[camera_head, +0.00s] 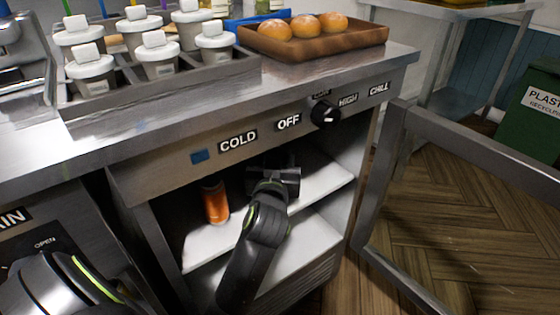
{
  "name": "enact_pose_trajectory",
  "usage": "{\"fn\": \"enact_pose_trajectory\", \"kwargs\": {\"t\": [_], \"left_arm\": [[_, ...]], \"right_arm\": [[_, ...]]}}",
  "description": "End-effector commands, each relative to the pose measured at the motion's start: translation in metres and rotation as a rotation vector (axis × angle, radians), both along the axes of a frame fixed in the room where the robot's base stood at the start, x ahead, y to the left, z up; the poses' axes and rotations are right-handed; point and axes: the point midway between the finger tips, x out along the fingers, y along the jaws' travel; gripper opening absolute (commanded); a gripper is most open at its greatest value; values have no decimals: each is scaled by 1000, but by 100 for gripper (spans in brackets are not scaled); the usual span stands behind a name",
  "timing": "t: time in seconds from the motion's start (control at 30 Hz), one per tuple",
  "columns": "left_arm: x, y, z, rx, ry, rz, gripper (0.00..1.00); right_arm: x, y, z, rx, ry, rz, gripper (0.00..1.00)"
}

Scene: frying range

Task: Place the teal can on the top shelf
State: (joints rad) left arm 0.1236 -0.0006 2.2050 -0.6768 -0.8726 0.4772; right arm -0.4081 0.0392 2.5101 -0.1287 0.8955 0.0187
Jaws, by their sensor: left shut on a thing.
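My left gripper (275,178) reaches into the open cabinet, just above the top shelf (322,187) and under the control panel. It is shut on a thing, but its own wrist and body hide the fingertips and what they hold. I see no teal can in this view. An orange can (214,201) stands upright on the top shelf, a little left of the gripper and apart from it. My right gripper is not in view.
A lower shelf (318,238) lies below. The open cabinet door frame (373,185) stands to the right. The control panel (262,136) with a knob (325,113) overhangs the opening. The top shelf is bare right of the gripper. Lidded tubs (92,72) and a bun tray (330,46) stand on the counter.

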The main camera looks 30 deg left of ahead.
Motion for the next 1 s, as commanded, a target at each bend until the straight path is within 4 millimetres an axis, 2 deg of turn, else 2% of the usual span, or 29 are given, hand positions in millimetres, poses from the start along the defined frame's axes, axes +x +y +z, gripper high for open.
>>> {"fn": "enact_pose_trajectory", "kwargs": {"t": [0.37,0.4,0.53,1.0], "left_arm": [[0,0,-2,0,-2,0,17],[0,0,-2,0,0,0,51],[0,0,-2,-1,0,0,68],[1,-1,1,-1,0,-2,69]], "right_arm": [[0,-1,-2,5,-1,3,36],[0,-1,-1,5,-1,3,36],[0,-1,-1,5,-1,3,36],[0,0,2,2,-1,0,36]]}}
